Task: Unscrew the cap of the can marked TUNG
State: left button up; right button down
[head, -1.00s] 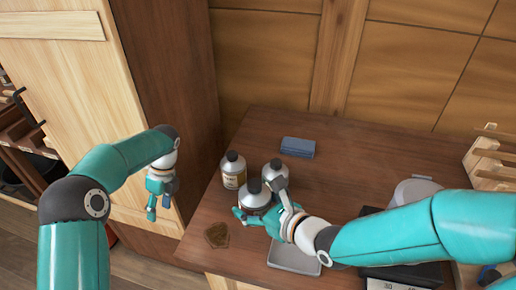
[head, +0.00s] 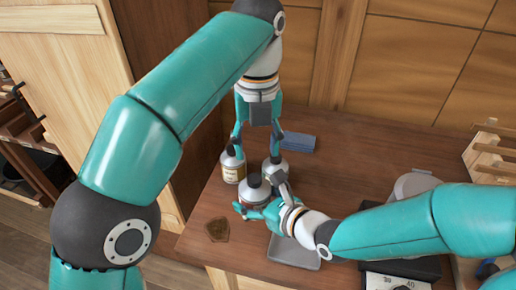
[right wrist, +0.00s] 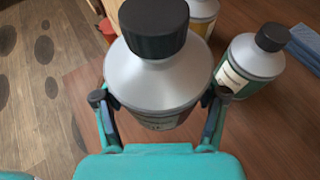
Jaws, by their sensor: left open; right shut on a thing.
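Three grey cans with dark caps stand close together on the bench. My right gripper (head: 257,200) is shut around the body of the front can (head: 251,193), whose cap (head: 253,180) is on. In the right wrist view this can (right wrist: 150,78) is upright between both fingers, with its black cap (right wrist: 153,30) uncovered. Its label is mostly hidden and I cannot read it. My left gripper (head: 257,147) is open and empty, pointing down above and behind the held can. A can with a yellowish label (head: 232,171) is at left, and another can (head: 267,163) is behind.
A blue block (head: 300,143) lies behind the cans. A brown patch (head: 217,229) is at the bench's front left, and a grey tray (head: 293,254) is in front of my right gripper. A wooden rack (head: 487,155) stands at right.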

aim_at(258, 176)
pick_arm(q)
jog(key=shift+d+f, duration=0.1)
jog(key=shift+f, duration=3.8)
